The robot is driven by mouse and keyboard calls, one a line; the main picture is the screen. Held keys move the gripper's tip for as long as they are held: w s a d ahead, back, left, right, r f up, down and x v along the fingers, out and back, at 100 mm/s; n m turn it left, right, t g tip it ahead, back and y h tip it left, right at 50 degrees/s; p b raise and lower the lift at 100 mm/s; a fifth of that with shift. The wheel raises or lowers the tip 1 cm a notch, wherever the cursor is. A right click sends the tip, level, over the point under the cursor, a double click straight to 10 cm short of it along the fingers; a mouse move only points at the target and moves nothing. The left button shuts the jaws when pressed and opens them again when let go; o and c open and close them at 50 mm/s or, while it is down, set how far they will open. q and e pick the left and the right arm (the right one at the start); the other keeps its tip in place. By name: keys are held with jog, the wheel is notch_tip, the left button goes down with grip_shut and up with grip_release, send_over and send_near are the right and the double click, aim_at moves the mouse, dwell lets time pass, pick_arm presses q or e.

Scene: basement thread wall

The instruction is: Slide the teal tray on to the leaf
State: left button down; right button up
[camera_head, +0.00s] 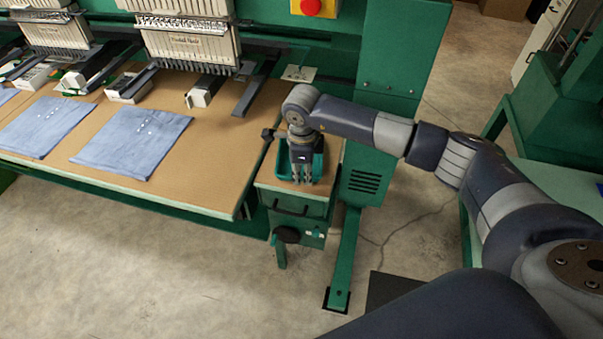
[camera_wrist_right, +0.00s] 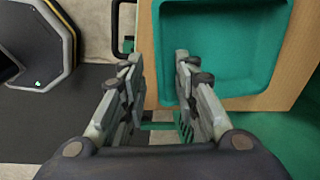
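The teal tray (camera_head: 318,165) sits on the wood top (camera_head: 268,178) of a small green cabinet at the right end of the long work table. My right gripper (camera_head: 302,178) points down over the tray and hides part of it. In the wrist view the right gripper (camera_wrist_right: 159,62) is open, its two fingers apart. The tray (camera_wrist_right: 225,45) fills the upper right there, and its left rim shows between the fingertips. I cannot tell whether the fingers touch it. No part is clearly the leaf; the brown tabletop (camera_head: 215,150) lies left of the cabinet. My left gripper is not in view.
Blue cloths (camera_head: 133,140) lie on the long table beneath the embroidery heads (camera_head: 190,40). A dark knob (camera_head: 268,134) stands by the tray's left side. A green machine column (camera_head: 395,60) rises behind on the right. The tabletop's right end is clear.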

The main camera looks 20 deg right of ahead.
notch_tip(320, 180, up, 9)
jog(key=shift+s+a+r, duration=0.15)
jog(key=shift+s+a, duration=0.15)
jog(key=shift+a, duration=0.05)
dwell(0.3)
